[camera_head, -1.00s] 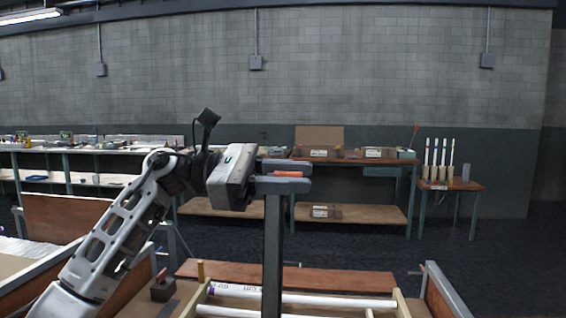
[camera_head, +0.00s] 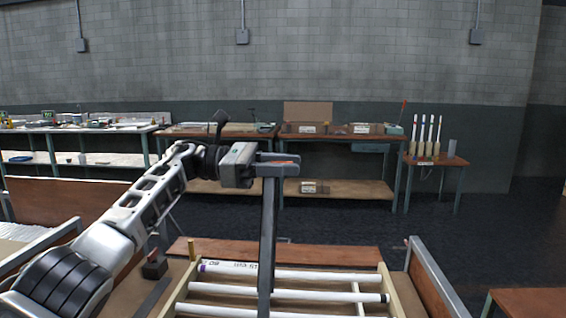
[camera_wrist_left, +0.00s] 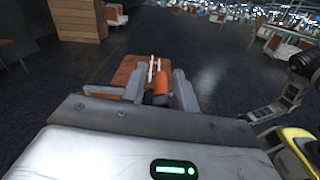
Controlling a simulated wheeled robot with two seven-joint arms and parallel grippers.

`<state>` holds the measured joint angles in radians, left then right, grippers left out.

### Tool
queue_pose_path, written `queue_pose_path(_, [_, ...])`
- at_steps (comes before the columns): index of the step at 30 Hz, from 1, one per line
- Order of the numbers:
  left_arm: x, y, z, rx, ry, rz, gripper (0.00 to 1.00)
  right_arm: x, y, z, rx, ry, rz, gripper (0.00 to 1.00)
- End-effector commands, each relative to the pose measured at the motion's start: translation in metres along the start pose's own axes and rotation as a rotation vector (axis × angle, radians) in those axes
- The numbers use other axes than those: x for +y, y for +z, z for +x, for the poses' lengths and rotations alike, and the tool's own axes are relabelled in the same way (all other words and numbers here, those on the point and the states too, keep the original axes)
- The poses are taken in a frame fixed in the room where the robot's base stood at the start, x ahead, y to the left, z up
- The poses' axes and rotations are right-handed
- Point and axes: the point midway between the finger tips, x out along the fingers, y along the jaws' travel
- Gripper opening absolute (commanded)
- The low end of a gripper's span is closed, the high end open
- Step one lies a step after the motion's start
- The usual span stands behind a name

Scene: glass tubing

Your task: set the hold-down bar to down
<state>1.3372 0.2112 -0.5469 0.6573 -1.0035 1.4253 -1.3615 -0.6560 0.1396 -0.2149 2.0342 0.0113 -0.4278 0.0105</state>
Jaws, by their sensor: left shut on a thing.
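The hold-down bar (camera_head: 267,235) is a dark grey bar, standing almost upright over the rack of white tubes, with an orange grip at its top. My left gripper (camera_head: 282,164) is shut on the orange grip, high above the rack. In the left wrist view the orange grip (camera_wrist_left: 161,84) sits between the two grey fingers. My right gripper is not in view.
White glass tubes (camera_head: 325,276) lie across a wooden rack (camera_head: 403,299) below the bar. A small dark block (camera_head: 154,268) stands left of it. Grey side rails (camera_head: 437,277) flank the bench. Back benches and a small table with upright tubes (camera_head: 431,135) stand far off.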

Motion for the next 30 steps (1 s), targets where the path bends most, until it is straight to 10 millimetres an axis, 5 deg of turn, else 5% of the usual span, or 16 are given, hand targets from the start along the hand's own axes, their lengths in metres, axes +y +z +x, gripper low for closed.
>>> queue_pose_path(12, [0.0,-0.008,0.001,0.011,-0.004,-0.009,0.0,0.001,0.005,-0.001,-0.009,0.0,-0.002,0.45])
queue_pose_path(13, [0.0,-0.008,0.001,0.011,-0.004,-0.009,0.35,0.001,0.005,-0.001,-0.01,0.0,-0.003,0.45])
queue_pose_path(14, [0.0,-0.008,0.001,0.01,-0.004,-0.009,0.36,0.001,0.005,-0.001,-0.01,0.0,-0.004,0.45])
queue_pose_path(24, [0.001,-0.004,-0.002,0.004,0.0,-0.005,0.36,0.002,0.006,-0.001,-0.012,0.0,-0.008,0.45])
queue_pose_path(30, [0.0,-0.005,-0.036,0.005,0.017,-0.004,0.36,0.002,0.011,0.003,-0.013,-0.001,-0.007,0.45])
